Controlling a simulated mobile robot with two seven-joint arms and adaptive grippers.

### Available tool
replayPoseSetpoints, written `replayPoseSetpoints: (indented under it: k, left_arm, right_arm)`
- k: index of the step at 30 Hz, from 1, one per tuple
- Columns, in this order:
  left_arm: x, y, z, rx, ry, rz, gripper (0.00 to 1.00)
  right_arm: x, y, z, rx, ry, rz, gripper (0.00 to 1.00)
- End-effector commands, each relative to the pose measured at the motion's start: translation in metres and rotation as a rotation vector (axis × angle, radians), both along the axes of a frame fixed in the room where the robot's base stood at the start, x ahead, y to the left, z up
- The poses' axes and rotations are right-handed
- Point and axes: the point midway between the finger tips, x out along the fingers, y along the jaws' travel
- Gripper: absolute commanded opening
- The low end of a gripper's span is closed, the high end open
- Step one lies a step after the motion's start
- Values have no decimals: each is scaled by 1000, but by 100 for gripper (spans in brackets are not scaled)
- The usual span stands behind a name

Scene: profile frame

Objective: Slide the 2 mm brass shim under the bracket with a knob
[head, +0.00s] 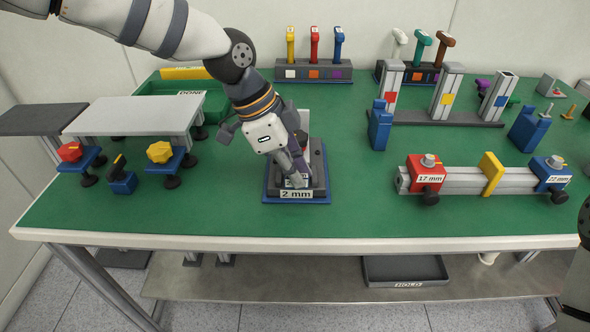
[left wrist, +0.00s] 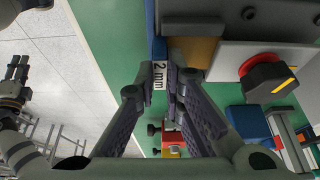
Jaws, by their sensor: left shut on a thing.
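My left gripper (head: 295,178) is over the front of a dark fixture on a blue base (head: 268,198), labelled "2 mm". In the left wrist view its fingers (left wrist: 160,92) are shut on the end of a tan, brass-coloured shim (left wrist: 195,50), by a "2 mm" label (left wrist: 160,75). The shim lies flat next to a pale bracket (left wrist: 225,58) with a red and black knob (left wrist: 265,75). I cannot tell whether any of it is under the bracket. In the head view my arm hides most of the bracket. My right gripper (left wrist: 15,75) shows small in the left wrist view.
A rail with red (head: 426,172) and blue (head: 551,174) clamps lies to the right. Blue stepped blocks (head: 380,125) and grey posts stand behind it. A low grey platform (head: 135,117), small knobbed blocks and a green tray (head: 165,103) are left. The front green mat is clear.

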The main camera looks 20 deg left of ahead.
Motion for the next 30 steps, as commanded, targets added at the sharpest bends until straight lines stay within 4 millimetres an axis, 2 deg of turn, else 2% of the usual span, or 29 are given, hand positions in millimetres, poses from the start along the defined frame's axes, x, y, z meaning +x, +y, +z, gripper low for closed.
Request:
replayPoseSetpoints:
  k: [30]
  left_arm:
    - [6, 2, 0, 0, 0, 0, 0]
  right_arm:
    - [0, 0, 0, 0, 0, 0, 29]
